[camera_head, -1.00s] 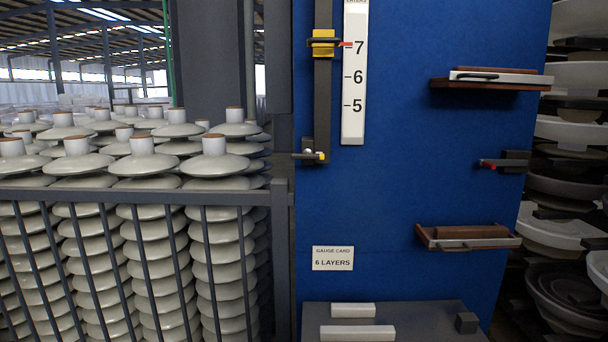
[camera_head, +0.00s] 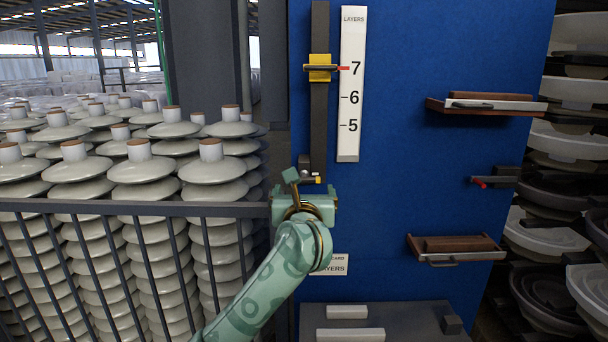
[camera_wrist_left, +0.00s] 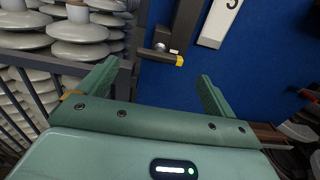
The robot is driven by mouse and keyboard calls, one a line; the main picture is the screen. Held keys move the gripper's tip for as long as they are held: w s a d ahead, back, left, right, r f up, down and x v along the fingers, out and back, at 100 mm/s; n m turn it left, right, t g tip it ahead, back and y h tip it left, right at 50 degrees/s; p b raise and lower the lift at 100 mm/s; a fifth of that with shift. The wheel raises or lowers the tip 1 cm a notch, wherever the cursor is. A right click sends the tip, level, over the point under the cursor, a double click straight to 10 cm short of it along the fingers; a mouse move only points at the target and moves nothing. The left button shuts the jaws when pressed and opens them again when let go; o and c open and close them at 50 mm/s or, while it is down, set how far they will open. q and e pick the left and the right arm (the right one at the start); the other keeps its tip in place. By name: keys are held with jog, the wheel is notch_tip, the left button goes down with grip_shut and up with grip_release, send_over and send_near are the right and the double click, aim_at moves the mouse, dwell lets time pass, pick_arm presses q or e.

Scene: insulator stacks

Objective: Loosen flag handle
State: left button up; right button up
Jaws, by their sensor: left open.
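The flag handle, a small dark lever with a yellow tip (camera_head: 317,180), sits at the foot of the dark vertical rail (camera_head: 319,125) on the blue board. My left gripper (camera_head: 303,184) is just below and in front of it in the head view, partly covering it. In the left wrist view, the handle (camera_wrist_left: 160,55) lies ahead, between the lines of the two spread fingers (camera_wrist_left: 157,75). The gripper is open and empty, apart from the handle. My right gripper is out of view.
A yellow slider (camera_head: 320,67) with a red pointer is near 7 on the white scale (camera_head: 349,90). A grey fence (camera_head: 130,209) and insulator stacks (camera_head: 140,170) stand left. Trays (camera_head: 490,105) and a red-tipped lever (camera_head: 480,182) are on the right. The board's middle is clear.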

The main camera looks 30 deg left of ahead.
aim_at(304, 181)
pick_arm(q)
jog(key=p+x, duration=0.1)
jog(key=x, duration=0.7)
jog(key=shift+s, duration=0.1)
jog(key=c, duration=1)
